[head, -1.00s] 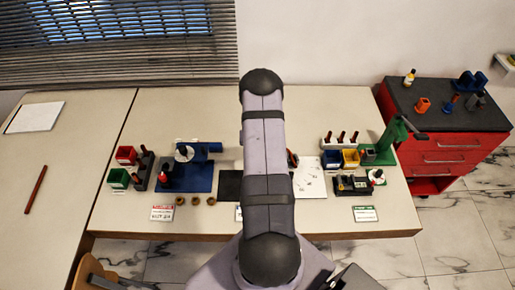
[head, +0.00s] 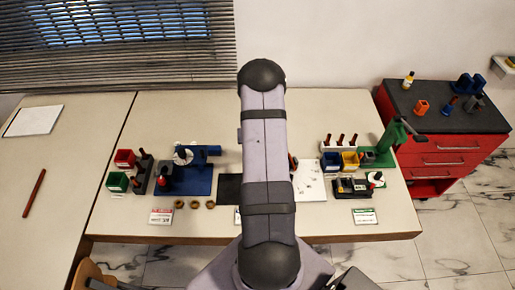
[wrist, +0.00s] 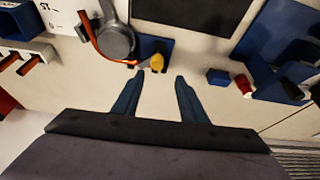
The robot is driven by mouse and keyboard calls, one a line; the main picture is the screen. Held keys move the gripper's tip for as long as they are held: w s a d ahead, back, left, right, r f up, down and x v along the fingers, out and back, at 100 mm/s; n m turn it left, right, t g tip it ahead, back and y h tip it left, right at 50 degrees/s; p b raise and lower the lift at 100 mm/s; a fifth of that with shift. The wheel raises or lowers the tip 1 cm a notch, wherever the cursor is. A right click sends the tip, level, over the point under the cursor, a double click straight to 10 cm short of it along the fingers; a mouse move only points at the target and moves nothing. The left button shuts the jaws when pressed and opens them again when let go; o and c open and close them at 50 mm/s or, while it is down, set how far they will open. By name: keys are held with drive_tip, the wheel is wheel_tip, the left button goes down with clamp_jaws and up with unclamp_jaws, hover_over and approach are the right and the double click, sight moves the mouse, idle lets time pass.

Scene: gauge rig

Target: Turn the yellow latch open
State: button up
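The yellow latch (wrist: 157,61) is a small rounded knob on a blue base (wrist: 151,48) in the wrist view. It lies just beyond my gripper (wrist: 160,76), between the lines of the two blue fingers. The fingers are apart, with nothing between them. I cannot tell whether a finger touches the latch. A round grey gauge-like part (wrist: 115,41) with an orange-red strip stands left of the latch. In the head view my own arm covers the middle of the bench, and the latch and gripper are hidden.
A black mat (wrist: 195,12) lies beyond the latch. Right are a small blue block (wrist: 218,76), a red-tipped part (wrist: 243,84) and a dark blue fixture (wrist: 283,82). A blue bin (wrist: 20,22) is at far left. Bare bench surrounds the fingers.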

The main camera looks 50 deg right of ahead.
drive_tip(key=w+d+f+n+y+b, duration=0.1)
drive_tip(key=n+b, duration=0.2)
drive_tip(key=b, duration=0.1)
drive_tip(key=w+d+f+n+y+b, duration=0.1)
drive_tip(key=n+b, duration=0.3)
drive_tip(key=b, duration=0.1)
drive_tip(key=w+d+n+t+y+b, duration=0.1)
drive_tip(key=w+n+y+b, duration=0.1)
drive_tip(key=n+b, duration=0.1)
drive_tip(key=shift+d+f+b, duration=0.4)
drive_tip(key=shift+b, duration=0.3)
drive_tip(key=shift+s+d+r+n+g+y+b, duration=0.65)
drive_tip(key=shift+s+r+n+y+b, duration=0.6)
drive_tip(key=shift+s+n+b, duration=1.7)
drive_tip(key=shift+n, duration=0.85)
drive_tip(key=shift+w+p+x, duration=0.2)
drive_tip(key=shift+p+x, duration=0.1)
drive_tip(key=shift+x, duration=0.9)
drive_tip(key=shift+w+p+x, duration=0.25)
drive_tip(key=shift+x, duration=1)
drive_tip(key=shift+w+p+x, duration=0.2)
drive_tip(key=shift+p+x, duration=0.1)
drive_tip(key=shift+x, duration=0.9)
drive_tip(key=shift+r, duration=0.2)
drive_tip(key=shift+c, duration=0.3)
drive_tip(key=shift+d+h, duration=0.1)
drive_tip(key=shift+h, duration=0.15)
clamp_jaws()
